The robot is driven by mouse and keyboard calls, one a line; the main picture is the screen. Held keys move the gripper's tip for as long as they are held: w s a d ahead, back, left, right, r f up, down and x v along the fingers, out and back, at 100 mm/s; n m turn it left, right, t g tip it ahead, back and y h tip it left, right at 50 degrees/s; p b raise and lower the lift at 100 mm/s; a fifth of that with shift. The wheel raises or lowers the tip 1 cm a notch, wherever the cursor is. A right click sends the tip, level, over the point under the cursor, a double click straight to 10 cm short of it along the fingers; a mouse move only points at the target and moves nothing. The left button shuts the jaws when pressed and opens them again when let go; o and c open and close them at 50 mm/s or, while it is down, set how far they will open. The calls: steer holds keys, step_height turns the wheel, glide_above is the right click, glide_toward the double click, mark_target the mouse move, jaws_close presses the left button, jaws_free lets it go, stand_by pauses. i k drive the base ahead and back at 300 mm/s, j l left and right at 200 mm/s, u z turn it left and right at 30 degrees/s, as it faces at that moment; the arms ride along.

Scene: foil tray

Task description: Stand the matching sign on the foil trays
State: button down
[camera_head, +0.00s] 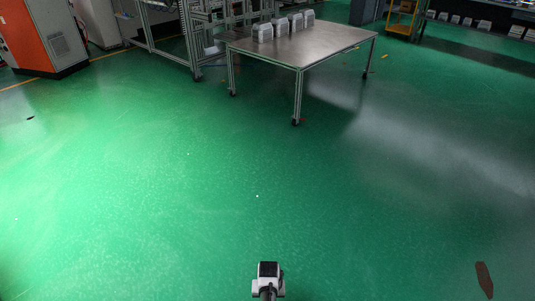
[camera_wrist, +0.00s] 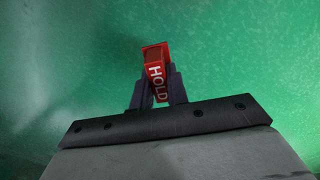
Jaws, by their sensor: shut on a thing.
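A red sign (camera_wrist: 154,55) with the white word HOLD shows in the wrist view. My gripper (camera_wrist: 158,82) is shut on it, with one dark finger on each side. The sign sticks out beyond the fingertips, over green floor. In the head view, several pale grey tray-like blocks (camera_head: 283,27) stand in a row near the back left of a table. They may be the foil trays, but they are too small to tell their kind or any marking. My gripper and the sign cannot be made out clearly in the head view.
The metal table (camera_head: 310,46) stands on wheeled legs at the top centre, well away from me. Open green floor (camera_head: 180,170) lies between. An orange cabinet (camera_head: 42,35) stands far left, a frame rack (camera_head: 185,40) left of the table, and a yellow cart (camera_head: 405,20) far right.

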mark_target(262, 30)
steer(key=i, duration=4.3)
